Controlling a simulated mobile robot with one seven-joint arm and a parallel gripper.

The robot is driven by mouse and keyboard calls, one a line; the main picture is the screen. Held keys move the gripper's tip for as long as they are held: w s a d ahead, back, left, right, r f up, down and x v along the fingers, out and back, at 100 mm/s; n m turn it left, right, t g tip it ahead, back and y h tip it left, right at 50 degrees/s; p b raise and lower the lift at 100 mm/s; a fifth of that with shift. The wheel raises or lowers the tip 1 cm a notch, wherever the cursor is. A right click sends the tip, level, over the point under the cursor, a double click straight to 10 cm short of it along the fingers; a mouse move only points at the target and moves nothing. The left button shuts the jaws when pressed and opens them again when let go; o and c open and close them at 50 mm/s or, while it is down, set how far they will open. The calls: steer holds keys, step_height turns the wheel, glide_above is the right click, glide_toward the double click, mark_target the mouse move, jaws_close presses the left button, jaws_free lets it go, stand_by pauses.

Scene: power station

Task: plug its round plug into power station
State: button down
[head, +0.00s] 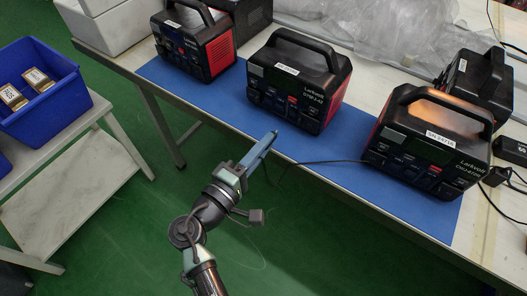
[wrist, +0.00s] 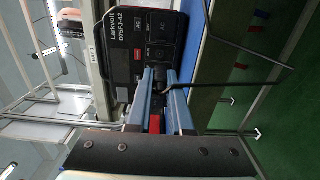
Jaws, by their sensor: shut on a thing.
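The middle power station (head: 300,82) is a black box with a top handle, red sides and a front panel of sockets. It stands on the blue mat (head: 240,108). In the wrist view the power station (wrist: 145,50) appears turned on its side, its AC sockets just beyond my fingertips. My gripper (head: 270,140) is in front of this panel; it also shows in the wrist view (wrist: 160,76), shut on the plug (wrist: 161,88), which is small, dark and mostly hidden. A black cable (wrist: 215,88) leads from it to the right. I cannot tell whether the plug touches a socket.
Another power station (head: 197,42) stands at the left, one (head: 432,140) at the right and one (head: 482,82) behind that. The black cable (head: 325,162) crosses the mat towards the right one. A blue bin (head: 45,95) sits on a side stand at the left.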

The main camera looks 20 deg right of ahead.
steer(key=shift+b+x, duration=0.35)
steer(key=shift+x, duration=2.4)
steer(key=shift+w+d+b, duration=0.1)
steer(key=shift+d+b, duration=0.15)
steer(key=shift+b, duration=0.1)
steer(key=shift+w+d, duration=0.2)
steer(key=shift+d, duration=0.05)
steer(key=shift+w+d, duration=0.15)
steer(key=shift+d, duration=0.05)
steer(key=c, duration=0.7)
jaws_free()
steer(key=shift+c, duration=0.2)
steer(key=v, duration=1.3)
